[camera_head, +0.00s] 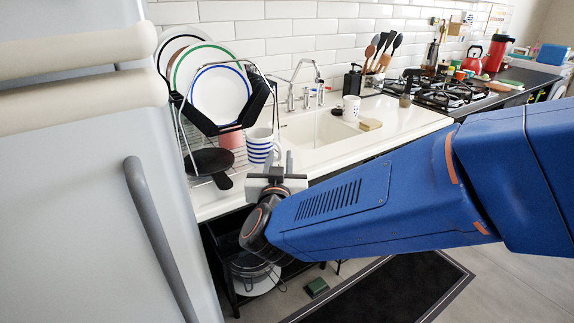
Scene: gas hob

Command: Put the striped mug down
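The striped mug (260,147), white with blue bands, appears upright at the left end of the counter, in front of the dish rack. My gripper (283,165) is at the counter's front edge, just in front of and below the mug in the picture. One grey finger shows beside the mug's lower right side. The other finger is not clear, so I cannot tell whether the gripper is open or shut, or whether it touches the mug. The mug's base is partly hidden, and I cannot tell whether it rests on anything.
The dish rack (187,131) holds several plates, with a black pan (209,162) at its front. The sink (318,130) lies to the right, with a white patterned cup (351,107) and a sponge (369,124) beyond it. The fridge (85,200) stands close on the left.

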